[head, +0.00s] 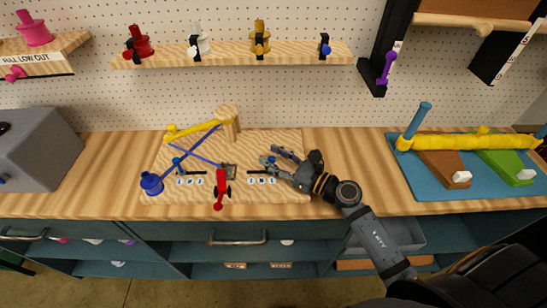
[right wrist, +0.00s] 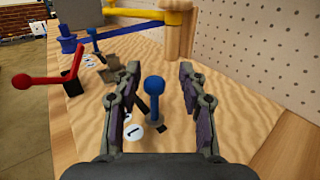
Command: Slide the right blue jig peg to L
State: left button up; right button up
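The right blue jig peg (right wrist: 154,88), a ball-topped upright pin, stands in a dark slot on the wooden jig board (right wrist: 85,130). A round white label (right wrist: 137,131) is beside its base. My right gripper (right wrist: 158,76) is open, with one finger on each side of the peg and visible gaps to both. In the head view the right gripper (head: 269,155) reaches in from the right over the board (head: 290,138) and partly hides the peg. The left blue peg (head: 177,162) stands by the left row of labels. My left gripper is not in view.
A red lever (head: 221,188) stands at the board's front middle. Blue and yellow rods (head: 192,131) lie toward a wooden post (head: 229,122) at the back left. A blue tray (head: 402,183) is on the right; bare table lies between.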

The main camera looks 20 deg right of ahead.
aim_at(274, 158)
jog(key=shift+s+a+r, duration=0.1)
notch_tip(274, 158, up, 10)
jog(key=shift+f, duration=0.1)
dwell(0.4)
dwell(0.4)
